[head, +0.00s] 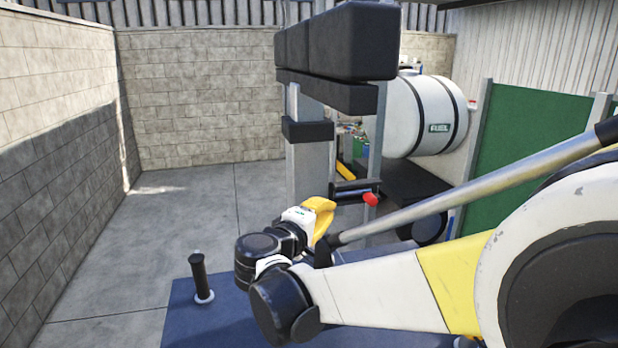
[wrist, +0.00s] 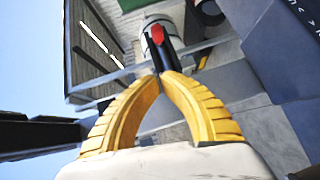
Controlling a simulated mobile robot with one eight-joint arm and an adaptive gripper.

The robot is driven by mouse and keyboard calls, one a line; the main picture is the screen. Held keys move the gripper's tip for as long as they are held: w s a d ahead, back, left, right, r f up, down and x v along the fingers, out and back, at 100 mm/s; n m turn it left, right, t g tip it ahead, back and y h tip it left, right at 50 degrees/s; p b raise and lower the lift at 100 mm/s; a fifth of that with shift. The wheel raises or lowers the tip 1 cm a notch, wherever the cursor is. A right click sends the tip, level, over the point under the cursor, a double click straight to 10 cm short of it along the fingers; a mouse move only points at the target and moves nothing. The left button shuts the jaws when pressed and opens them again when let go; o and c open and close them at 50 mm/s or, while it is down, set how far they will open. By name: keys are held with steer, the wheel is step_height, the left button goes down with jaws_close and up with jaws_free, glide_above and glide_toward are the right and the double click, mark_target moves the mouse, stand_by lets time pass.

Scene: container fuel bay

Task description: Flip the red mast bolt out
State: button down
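The red bolt end (head: 371,199) shows in the head view at the lower part of the mast, beside a short dark bar (head: 352,187). In the wrist view the red part (wrist: 157,35) lies on a dark piece just beyond my fingertips. My gripper (head: 328,207) has yellow fingers and is just left of and slightly below the red end. In the wrist view the gripper's (wrist: 163,74) fingertips come together, with nothing clearly held between them. Whether the tips touch the dark piece is hard to tell.
The grey mast (head: 307,165) carries large black blocks (head: 340,42). A white fuel tank (head: 424,112) stands behind it, with a green panel (head: 520,130) at right. A black post (head: 199,275) rises from the blue deck (head: 190,320). Concrete floor at left is clear.

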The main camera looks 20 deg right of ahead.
mark_target(346, 196)
steer(key=shift+r, duration=0.1)
stand_by(0.3)
steer(key=x, duration=1)
steer(key=shift+w+d+p, duration=0.15)
steer(key=shift+d+p, duration=0.1)
steer(key=shift+p, duration=0.05)
steer(key=shift+d+f, duration=0.15)
steer(key=shift+d, duration=0.65)
steer(key=shift+d+f, duration=0.2)
steer(key=shift+d, duration=0.65)
